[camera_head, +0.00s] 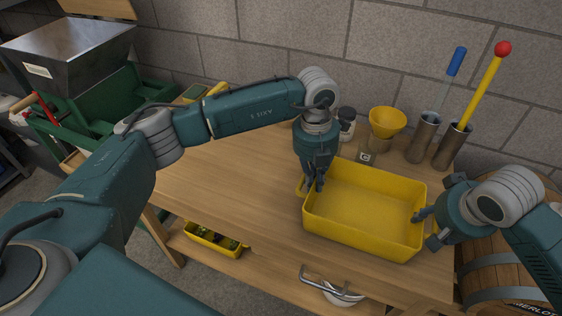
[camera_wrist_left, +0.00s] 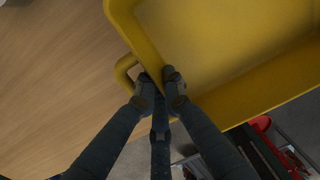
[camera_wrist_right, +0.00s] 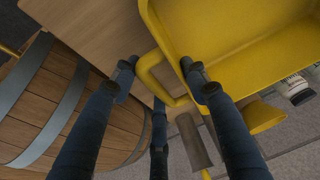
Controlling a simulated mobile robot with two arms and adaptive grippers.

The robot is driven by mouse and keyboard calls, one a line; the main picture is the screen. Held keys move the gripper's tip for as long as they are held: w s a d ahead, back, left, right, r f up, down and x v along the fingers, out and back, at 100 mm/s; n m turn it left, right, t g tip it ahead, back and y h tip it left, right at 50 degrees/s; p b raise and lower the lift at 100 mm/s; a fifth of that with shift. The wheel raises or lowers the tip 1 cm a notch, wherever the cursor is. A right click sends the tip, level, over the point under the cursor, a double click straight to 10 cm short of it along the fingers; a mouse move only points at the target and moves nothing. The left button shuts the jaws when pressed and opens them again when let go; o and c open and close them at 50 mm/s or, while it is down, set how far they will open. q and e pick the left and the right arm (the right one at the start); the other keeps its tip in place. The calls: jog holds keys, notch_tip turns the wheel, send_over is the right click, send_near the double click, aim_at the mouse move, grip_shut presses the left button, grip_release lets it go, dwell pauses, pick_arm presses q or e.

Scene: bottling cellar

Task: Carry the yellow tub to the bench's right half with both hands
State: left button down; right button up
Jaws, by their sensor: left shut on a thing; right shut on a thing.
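The yellow tub (camera_head: 365,238) is empty and stands over the right half of the wooden bench, roughly level. I cannot tell whether its bottom touches the bench top. My left gripper (camera_head: 316,186) is shut on the tub's left end. In the left wrist view my left gripper (camera_wrist_left: 159,86) has its fingers at the handle and rim of the tub (camera_wrist_left: 136,38). My right gripper (camera_head: 424,220) is shut on the tub's right end. In the right wrist view my right gripper (camera_wrist_right: 157,72) has its fingers either side of the tub's handle loop (camera_wrist_right: 150,65).
Behind the tub stand a yellow funnel (camera_head: 387,120), a dark-lidded jar (camera_head: 346,122) and two metal cylinders (camera_head: 423,140) holding long-handled tools. A barrel (camera_head: 490,262) stands at the bench's right end. The bench top (camera_head: 225,165) left of the tub is mostly clear.

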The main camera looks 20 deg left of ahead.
pick_arm(q)
jog(key=shift+w+f+b, duration=0.1)
jog(key=shift+f+b, duration=0.2)
jog(key=shift+f, duration=0.25)
pick_arm(e)
jog(key=shift+s+d+f, duration=0.1)
jog(key=shift+d+f, duration=0.1)
jog(key=shift+f, duration=0.5)
pick_arm(q)
jog(key=c, duration=2.3)
grip_release()
jog(key=shift+f, duration=0.15)
pick_arm(e)
jog(key=o, duration=1.1)
jog(key=shift+f, duration=0.2)
pick_arm(q)
jog(key=o, duration=0.4)
jog(key=shift+r, duration=0.2)
pick_arm(e)
jog(key=o, duration=0.4)
jog(key=shift+r, duration=0.2)
pick_arm(q)
jog(key=shift+o, duration=0.2)
pick_arm(e)
jog(key=shift+o, duration=0.2)
jog(key=shift+a+r, duration=0.1)
